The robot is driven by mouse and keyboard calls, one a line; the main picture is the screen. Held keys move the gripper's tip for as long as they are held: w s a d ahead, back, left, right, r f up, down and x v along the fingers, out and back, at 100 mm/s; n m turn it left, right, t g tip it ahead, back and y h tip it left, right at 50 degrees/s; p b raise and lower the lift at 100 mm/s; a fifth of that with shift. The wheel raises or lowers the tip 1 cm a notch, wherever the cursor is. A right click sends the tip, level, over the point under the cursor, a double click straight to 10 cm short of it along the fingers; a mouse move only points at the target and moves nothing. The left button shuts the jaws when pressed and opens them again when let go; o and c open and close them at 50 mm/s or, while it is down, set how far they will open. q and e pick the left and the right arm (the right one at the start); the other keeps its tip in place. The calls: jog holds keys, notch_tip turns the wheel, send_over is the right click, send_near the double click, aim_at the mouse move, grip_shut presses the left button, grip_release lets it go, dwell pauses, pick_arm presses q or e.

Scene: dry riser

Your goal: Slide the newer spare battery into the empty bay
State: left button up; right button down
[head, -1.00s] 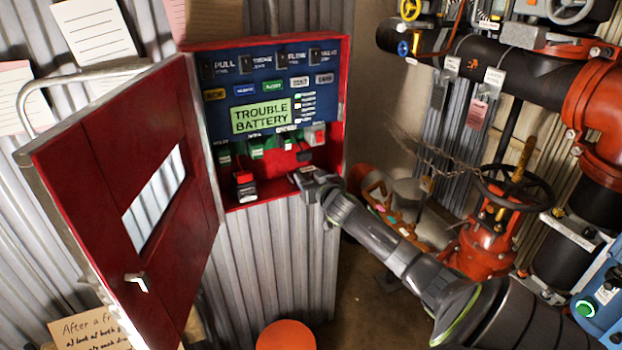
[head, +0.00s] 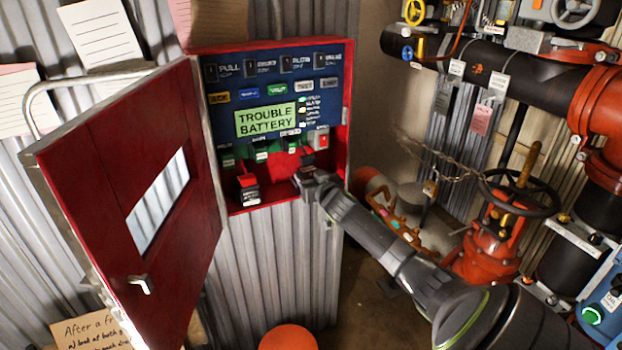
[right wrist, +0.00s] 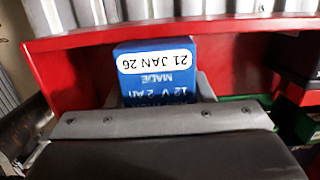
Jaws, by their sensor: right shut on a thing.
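A blue battery (right wrist: 157,84) with a white label reading "21 JAN 26", upside down in the right wrist view, is between the fingers of my right gripper (right wrist: 158,96). In the head view my right gripper (head: 308,181) is shut at the lower right of the red panel box (head: 347,120), at its lower compartment; the battery is mostly hidden there. Another battery (head: 249,192), dark with a red top, stands in the left part of that compartment. The bay behind my gripper is mostly hidden, so I cannot tell how far in the battery is. My left gripper is not in view.
The red door (head: 130,190) stands open on the left. The panel display (head: 265,119) reads "TROUBLE BATTERY". Red pipework with a handwheel (head: 518,194) stands on the right. An orange round top (head: 287,338) is below the box. Green connectors (head: 261,152) sit above the compartment.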

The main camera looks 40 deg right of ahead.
aim_at(306, 173)
jog(key=shift+x, duration=1.7)
jog(key=c, duration=1)
grip_release()
jog(key=o, duration=0.4)
jog(key=shift+w+d+f, duration=0.1)
jog(key=shift+w+d, duration=0.05)
jog(key=shift+w, duration=0.05)
jog(key=shift+s, duration=0.1)
jog(key=shift+s+b, duration=0.15)
jog(key=shift+b, duration=0.15)
jog(key=b+v, duration=0.2)
jog(key=v, duration=1.5)
jog(key=shift+r, duration=0.25)
